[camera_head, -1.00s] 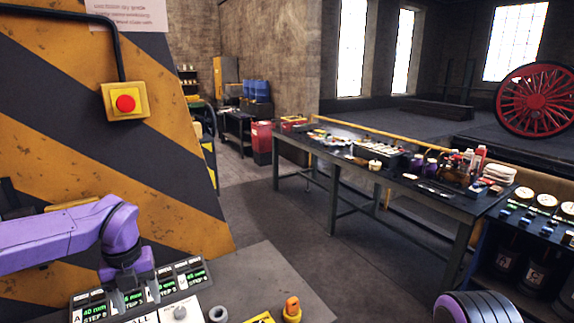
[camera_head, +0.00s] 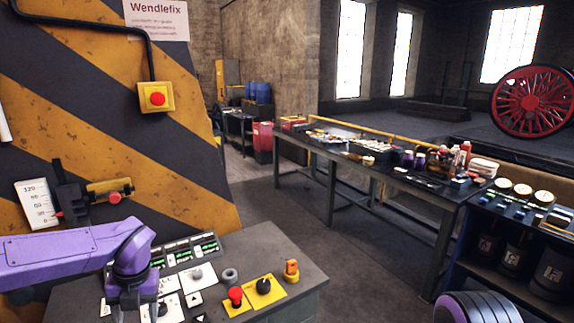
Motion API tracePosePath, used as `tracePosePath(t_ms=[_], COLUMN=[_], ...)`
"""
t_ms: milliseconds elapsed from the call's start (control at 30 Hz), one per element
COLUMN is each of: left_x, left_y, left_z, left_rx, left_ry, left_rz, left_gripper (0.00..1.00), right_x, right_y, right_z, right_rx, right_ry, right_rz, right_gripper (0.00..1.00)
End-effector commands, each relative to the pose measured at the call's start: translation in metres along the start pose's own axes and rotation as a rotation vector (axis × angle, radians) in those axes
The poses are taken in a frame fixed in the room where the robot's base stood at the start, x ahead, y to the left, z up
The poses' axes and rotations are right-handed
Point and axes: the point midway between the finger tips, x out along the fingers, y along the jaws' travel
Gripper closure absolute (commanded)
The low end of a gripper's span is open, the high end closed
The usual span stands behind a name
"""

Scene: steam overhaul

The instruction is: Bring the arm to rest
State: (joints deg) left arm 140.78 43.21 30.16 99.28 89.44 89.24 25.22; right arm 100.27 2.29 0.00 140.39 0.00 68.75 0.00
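My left arm (camera_head: 70,252) is purple and comes in from the left, bent down at the wrist over the left part of a grey control console. My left gripper (camera_head: 132,300) points down in front of the console; its fingertips are at or past the lower edge, so its opening cannot be made out. A purple, ribbed part of my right arm (camera_head: 478,308) shows at the bottom right; the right gripper is out of view.
The console (camera_head: 300,275) carries displays, a red button (camera_head: 235,295) and knobs. A striped wall panel (camera_head: 110,130) with a red emergency button (camera_head: 157,98) stands behind. A cluttered workbench (camera_head: 335,170) stands right of centre. Dark floor (camera_head: 270,208) lies open between.

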Motion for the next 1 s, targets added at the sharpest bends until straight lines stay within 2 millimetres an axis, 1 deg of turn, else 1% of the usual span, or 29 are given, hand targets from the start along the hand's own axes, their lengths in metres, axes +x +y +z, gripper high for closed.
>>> tracePosePath(t_ms=[33,167,267,367,400,467,500,567,600,667,700,767,800,867,900,967,1000], left_x=[0.011,0.044,0.077,0.116,0.133,0.159,0.177,0.205,0.221,0.242,0.254,0.267,0.273,0.281,0.284,0.288,0.297], left_y=[0.001,0.006,0.011,0.017,0.019,0.021,0.021,0.020,0.019,0.017,0.016,0.016,0.016,0.018,0.019,0.023,0.022], left_z=[-0.002,-0.010,-0.019,-0.034,-0.042,-0.057,-0.070,-0.095,-0.114,-0.145,-0.166,-0.196,-0.215,-0.243,-0.261,-0.288,-0.300], left_rx=[0.039,0.182,0.355,0.612,0.740,0.960,1.129,1.412,1.605,1.875,2.036,2.246,2.371,2.539,2.642,2.785,2.850], left_ry=[-0.004,-0.026,-0.042,-0.054,-0.056,-0.055,-0.051,-0.041,-0.035,-0.024,-0.020,-0.015,-0.015,-0.015,-0.017,-0.022,-0.029], left_rz=[0.040,0.169,0.301,0.455,0.517,0.605,0.655,0.713,0.734,0.736,0.723,0.687,0.654,0.598,0.554,0.483,0.446], left_gripper=[0.37,0.37,0.37,0.37,0.37,0.37,0.37,0.37,0.37,0.37,0.37,0.37,0.37,0.37,0.37,0.37,0.37], right_x=[0.000,0.000,0.000,0.000,0.000,0.000,0.000,0.000,0.000,0.000,0.000,0.000,0.000,0.000,0.000,0.000,0.008], right_y=[0.000,0.000,0.000,0.000,0.000,0.000,0.000,0.000,0.000,0.000,0.000,0.000,0.000,0.000,0.000,0.000,-0.001], right_z=[0.000,0.000,0.000,0.000,0.000,0.000,0.000,0.000,0.000,0.000,0.000,0.000,0.000,0.000,0.000,0.000,0.003], right_rx=[0.000,0.000,0.000,0.000,0.000,0.000,0.000,0.000,0.000,0.000,0.000,0.000,0.000,0.000,0.000,0.000,0.000], right_ry=[0.001,0.001,0.001,0.000,0.000,0.000,0.000,0.000,0.000,0.000,0.000,0.000,0.000,0.000,0.000,0.000,0.001], right_rz=[0.000,-0.001,0.000,0.000,0.000,0.000,0.000,0.000,0.000,0.000,0.000,0.000,0.000,0.000,0.000,0.000,0.000], right_gripper=[0.57,0.57,0.57,0.57,0.57,0.57,0.57,0.57,0.57,0.57,0.57,0.57,0.57,0.57,0.57,0.57,0.57])
